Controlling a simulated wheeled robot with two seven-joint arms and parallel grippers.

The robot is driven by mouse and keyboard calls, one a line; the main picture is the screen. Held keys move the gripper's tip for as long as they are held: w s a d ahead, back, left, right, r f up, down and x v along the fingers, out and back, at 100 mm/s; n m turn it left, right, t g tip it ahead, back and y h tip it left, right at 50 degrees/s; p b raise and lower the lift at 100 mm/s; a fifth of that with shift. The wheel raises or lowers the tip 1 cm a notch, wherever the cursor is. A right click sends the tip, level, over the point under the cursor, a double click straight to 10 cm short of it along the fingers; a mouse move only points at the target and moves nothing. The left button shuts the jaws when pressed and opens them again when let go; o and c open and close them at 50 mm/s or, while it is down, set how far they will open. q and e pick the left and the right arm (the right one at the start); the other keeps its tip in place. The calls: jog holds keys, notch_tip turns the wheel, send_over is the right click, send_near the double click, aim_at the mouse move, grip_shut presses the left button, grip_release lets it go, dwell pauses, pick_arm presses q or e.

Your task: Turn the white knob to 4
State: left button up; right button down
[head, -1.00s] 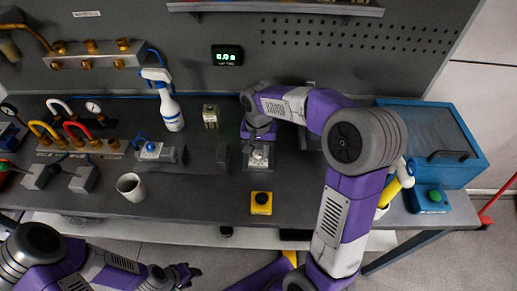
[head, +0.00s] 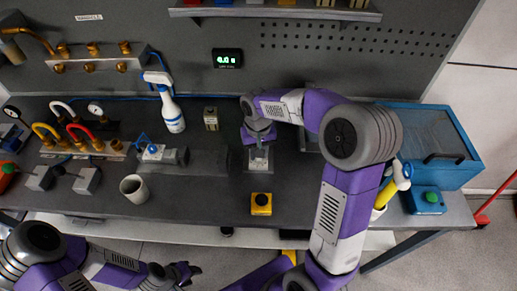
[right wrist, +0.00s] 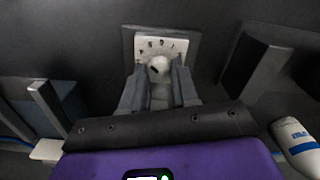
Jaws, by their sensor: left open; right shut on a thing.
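The white knob (right wrist: 159,66) shows in the right wrist view, in front of a pale dial plate (right wrist: 176,46) with dark numerals. The numerals are too small to read surely, and so is the knob's setting. My right gripper (right wrist: 158,80) is shut on the knob, one finger on each side. In the head view, my right gripper (head: 260,143) is over the dial plate (head: 259,162) on the bench and hides the knob. My left gripper (head: 184,273) is open and empty, low in front of the bench edge.
A small display (head: 227,58) with green digits hangs on the back wall. A yellow block with a button (head: 261,204) sits before the dial. A white mug (head: 134,188), a spray bottle (head: 171,112) and grey blocks stand left. A blue box (head: 430,145) stands right.

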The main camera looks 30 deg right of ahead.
jog(key=shift+n+p, duration=0.35)
jog(key=shift+n, duration=0.65)
jog(key=c, duration=0.8)
grip_release()
jog(key=shift+c, duration=0.2)
notch_tip(320, 180, up, 8)
jog(key=shift+f+p, duration=0.2)
jog(key=shift+p, duration=0.7)
